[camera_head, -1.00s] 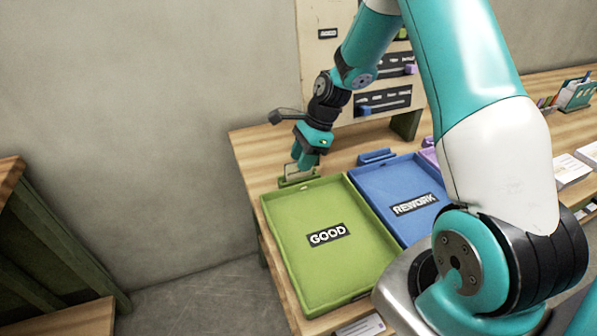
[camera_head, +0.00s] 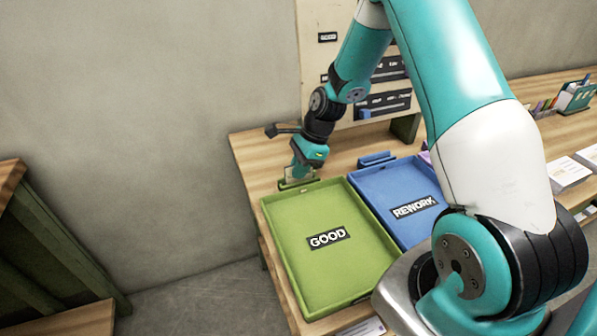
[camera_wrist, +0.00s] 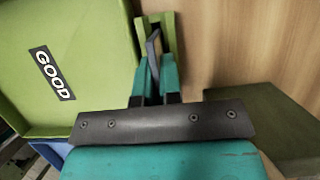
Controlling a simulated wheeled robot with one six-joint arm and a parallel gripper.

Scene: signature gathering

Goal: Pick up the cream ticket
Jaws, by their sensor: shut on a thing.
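My gripper (camera_head: 300,172) is lowered at a small green holder (camera_head: 298,184) behind the GOOD tray. In the wrist view my gripper (camera_wrist: 156,68) is shut on the cream ticket (camera_wrist: 152,45), which shows as a thin edge-on strip, shaded grey, between the teal fingers. The ticket stands upright at the green holder (camera_wrist: 171,32). Whether its lower edge is still in the slot cannot be told. In the head view the fingers hide much of the ticket.
The green GOOD tray (camera_head: 325,278) and the blue REWORK tray (camera_head: 385,185) lie in front, both empty where visible. A blue holder (camera_head: 377,160) stands behind the REWORK tray. A board (camera_head: 320,60) rises at the back. Bare wood (camera_head: 258,150) lies left of the holder.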

